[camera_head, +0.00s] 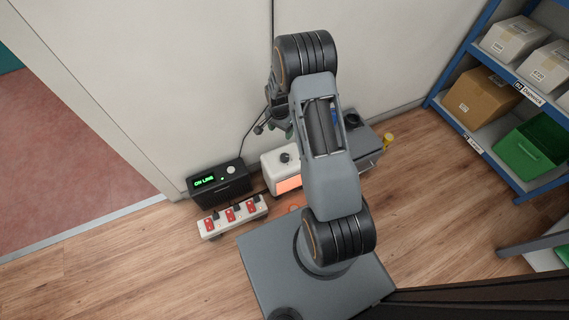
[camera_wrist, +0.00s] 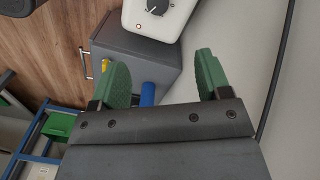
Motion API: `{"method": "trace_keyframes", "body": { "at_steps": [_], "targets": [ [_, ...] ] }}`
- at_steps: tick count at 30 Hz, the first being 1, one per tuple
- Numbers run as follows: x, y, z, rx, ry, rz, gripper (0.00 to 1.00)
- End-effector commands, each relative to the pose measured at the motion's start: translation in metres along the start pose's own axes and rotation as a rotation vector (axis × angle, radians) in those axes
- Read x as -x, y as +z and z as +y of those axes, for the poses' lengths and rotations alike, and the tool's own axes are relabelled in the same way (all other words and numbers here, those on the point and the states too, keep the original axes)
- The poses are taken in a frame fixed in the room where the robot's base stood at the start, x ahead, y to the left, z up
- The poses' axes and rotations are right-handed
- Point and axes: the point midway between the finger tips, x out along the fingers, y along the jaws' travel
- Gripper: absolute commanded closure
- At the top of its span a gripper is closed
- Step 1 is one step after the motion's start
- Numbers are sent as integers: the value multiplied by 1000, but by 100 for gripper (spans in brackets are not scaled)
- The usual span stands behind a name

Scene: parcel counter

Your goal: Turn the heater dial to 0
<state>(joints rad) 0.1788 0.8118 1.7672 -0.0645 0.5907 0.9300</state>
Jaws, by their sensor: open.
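The heater (camera_head: 270,164) is a small white box with an orange glowing front, standing near the wall left of my arm. Its dark round dial (camera_head: 285,158) is on its top. In the wrist view the white heater (camera_wrist: 176,22) is at the top edge, and its dial (camera_wrist: 157,6) is partly cut off. The dial's marks are too small to read. My gripper (camera_wrist: 163,78) has two green fingers spread wide apart with nothing between them. It is apart from the heater and the dial. In the head view my arm hides most of the gripper.
A black box (camera_head: 222,186) reading "ON LINE" and a power strip (camera_head: 213,229) with red switches stand left of the heater. A grey cabinet (camera_head: 369,146) is to its right. A blue cylinder (camera_wrist: 147,94) shows between my fingers. A blue-framed shelf (camera_head: 463,145) holds parcels and a green bin (camera_head: 535,143).

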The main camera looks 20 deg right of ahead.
Motion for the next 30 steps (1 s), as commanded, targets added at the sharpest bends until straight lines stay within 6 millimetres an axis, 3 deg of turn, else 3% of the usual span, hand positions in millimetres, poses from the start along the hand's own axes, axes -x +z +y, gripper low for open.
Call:
{"method": "trace_keyframes", "body": {
  "at_steps": [1,3,11,21,30],
  "targets": [
    [-22,-2,0,-19,7,-5,30],
    [-35,-3,1,-39,12,-9,30],
    [-74,-4,2,-63,19,-15,30],
    [-140,-2,4,-62,19,-15,30],
    [-176,-2,4,-61,18,-14,30]
  ]
}}
